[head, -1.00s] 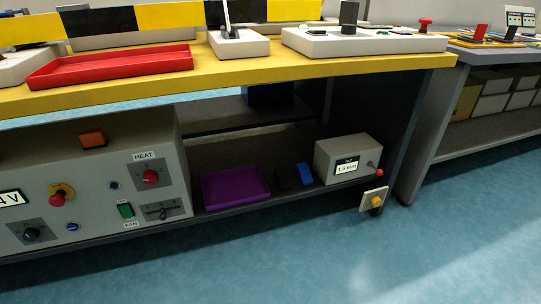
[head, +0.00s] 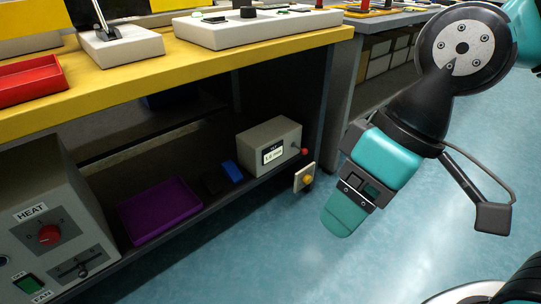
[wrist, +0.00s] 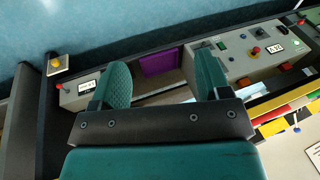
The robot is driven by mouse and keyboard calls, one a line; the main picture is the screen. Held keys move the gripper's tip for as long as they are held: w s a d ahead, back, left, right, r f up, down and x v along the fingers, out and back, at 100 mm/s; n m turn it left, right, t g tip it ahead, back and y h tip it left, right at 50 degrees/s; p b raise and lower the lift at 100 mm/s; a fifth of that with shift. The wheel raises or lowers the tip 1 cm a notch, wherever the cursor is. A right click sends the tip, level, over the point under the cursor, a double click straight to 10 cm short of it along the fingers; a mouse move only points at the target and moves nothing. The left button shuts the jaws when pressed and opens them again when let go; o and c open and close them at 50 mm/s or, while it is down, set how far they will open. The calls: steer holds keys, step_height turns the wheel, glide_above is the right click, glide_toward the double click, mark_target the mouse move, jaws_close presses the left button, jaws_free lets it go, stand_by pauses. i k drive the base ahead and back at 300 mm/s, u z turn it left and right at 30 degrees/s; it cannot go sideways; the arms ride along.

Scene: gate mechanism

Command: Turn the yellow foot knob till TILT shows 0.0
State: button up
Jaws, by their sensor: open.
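The yellow foot knob (head: 308,179) sits on a small cream plate (head: 299,177) at the right end of the lower shelf's front edge. The knob also shows in the wrist view (wrist: 55,63), at the upper left. A grey box (head: 268,141) with a small display (head: 273,156) stands on the shelf close behind; the reading looks like 1.6 mm but is blurred. No legible TILT label shows. My gripper (head: 342,214) hangs in front of the shelf, right of the knob and apart from it. In the wrist view its fingers (wrist: 161,80) are spread with nothing between them.
A red knob (head: 304,152) sticks out from the grey box, just above the foot knob. A purple tray (head: 159,209) and a blue block (head: 232,170) lie on the shelf. The yellow tabletop (head: 200,67) overhangs above. Floor in front is clear.

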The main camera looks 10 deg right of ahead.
mark_target(307, 180)
steer(key=k, duration=0.5)
steer(key=z, duration=0.4)
steer(key=i, duration=1.15)
steer(key=z, duration=0.35)
